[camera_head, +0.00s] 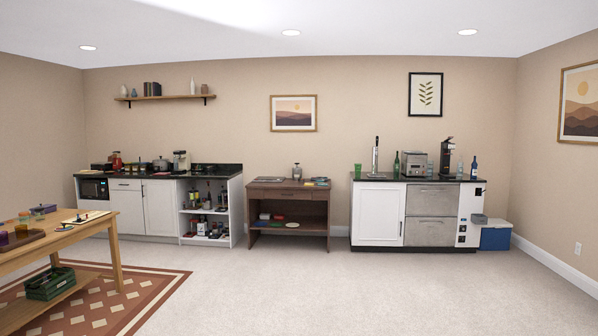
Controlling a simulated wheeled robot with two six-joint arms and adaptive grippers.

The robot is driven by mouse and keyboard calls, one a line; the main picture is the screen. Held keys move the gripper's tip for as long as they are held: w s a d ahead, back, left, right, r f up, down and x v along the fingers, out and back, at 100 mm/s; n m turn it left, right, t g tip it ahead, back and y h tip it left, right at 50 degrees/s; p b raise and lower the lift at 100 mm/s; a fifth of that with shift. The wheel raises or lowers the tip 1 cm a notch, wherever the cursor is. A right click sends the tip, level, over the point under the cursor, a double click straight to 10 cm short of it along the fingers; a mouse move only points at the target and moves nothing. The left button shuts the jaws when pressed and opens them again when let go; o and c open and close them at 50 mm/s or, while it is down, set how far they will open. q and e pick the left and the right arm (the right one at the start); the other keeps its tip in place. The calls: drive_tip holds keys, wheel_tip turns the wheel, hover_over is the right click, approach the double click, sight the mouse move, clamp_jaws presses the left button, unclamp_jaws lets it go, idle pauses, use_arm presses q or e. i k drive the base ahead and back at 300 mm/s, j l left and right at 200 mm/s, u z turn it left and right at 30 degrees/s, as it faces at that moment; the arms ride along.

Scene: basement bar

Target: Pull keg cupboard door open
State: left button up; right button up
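The bar counter with a black top stands against the back wall at the right. The keg cupboard door (377,214) looks to be the white panelled door at its left end, below the beer tap (375,157). The door is shut, flush with the counter front. A small dark handle seems to show near its right edge, too small to make out well. Neither of my grippers shows in the head view, and the cupboard is some way off across the floor.
The pale floor up to the counter is clear. A wooden table (60,238) stands at the left on a patterned rug (165,290). A brown desk (262,196) is left of the counter. A blue cooler (496,238) sits at its right.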

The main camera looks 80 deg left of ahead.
sight(379, 208)
drive_tip(key=u, duration=2.05)
